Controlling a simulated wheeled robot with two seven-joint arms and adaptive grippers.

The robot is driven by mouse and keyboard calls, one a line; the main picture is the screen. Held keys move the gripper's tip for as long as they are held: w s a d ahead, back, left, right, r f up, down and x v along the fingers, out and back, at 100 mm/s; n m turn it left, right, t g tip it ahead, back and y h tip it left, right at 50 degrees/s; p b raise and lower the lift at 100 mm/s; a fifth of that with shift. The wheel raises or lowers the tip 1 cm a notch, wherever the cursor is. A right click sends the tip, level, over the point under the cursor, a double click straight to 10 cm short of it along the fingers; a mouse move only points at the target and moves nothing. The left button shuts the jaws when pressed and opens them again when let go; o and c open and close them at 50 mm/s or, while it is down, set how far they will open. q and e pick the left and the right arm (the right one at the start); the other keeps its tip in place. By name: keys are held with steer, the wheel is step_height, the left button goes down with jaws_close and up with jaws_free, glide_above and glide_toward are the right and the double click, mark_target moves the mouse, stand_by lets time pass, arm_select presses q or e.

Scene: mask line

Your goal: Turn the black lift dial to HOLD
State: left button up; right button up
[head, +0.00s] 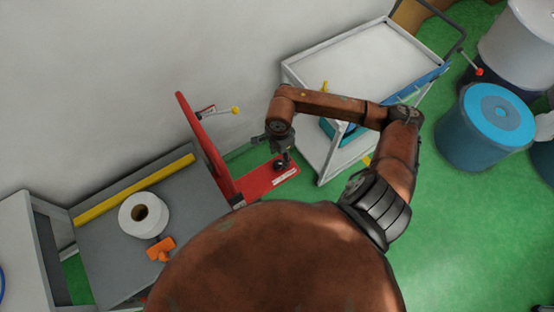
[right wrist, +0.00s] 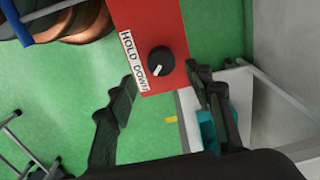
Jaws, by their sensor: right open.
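The black lift dial (right wrist: 161,61) is a round knob with a white pointer mark, on a red panel (right wrist: 150,20). The mark points to the lower left, toward the DOWN end of the white label (right wrist: 133,60), which reads HOLD and DOWN. In the head view the red panel (head: 258,180) stands low beside a tall red post, and the dial is partly hidden under the gripper. My right gripper (right wrist: 163,77) is open and empty, its fingers to either side of the dial in the picture; contact cannot be told. It also shows in the head view (head: 277,146). My left gripper is not seen.
A white cart (head: 352,60) stands to the right of the red panel. A grey table (head: 185,195) with a white roll (head: 143,214) and an orange tool (head: 161,248) is at left. Blue drums (head: 485,125) stand at far right. Green floor between is clear.

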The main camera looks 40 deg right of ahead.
mark_target(278, 163)
steer(key=f, duration=0.4)
steer(key=shift+w+a, duration=0.2)
steer(key=shift+w, duration=0.05)
steer(key=shift+s+f, duration=0.1)
steer(key=shift+f, duration=0.5)
steer(key=shift+c, duration=0.7)
steer(key=c, duration=1)
